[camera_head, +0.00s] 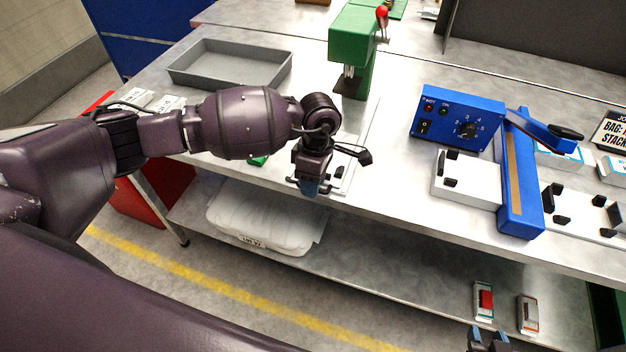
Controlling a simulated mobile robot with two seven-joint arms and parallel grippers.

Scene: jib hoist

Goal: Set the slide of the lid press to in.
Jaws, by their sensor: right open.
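The green press (352,45), with a red knob on its lever, stands at the back centre of the table; I take it to be the lid press. In front of it lies a light plate with black parts (341,178), which may be its slide. My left arm and hand cover much of this plate. My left gripper (311,188) points down over the plate's left front part, near the table's front edge. I cannot tell whether its fingers touch anything. My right gripper (488,342) is open at the bottom edge, apart from the table, with only its tips showing.
A grey tray (230,64) stands at the back left. A blue sealer (458,118) with a lever arm and white fixtures stands at the right. A lower shelf (400,262) holds a white bag (262,222) and small boxes. A green piece (258,161) shows under my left arm.

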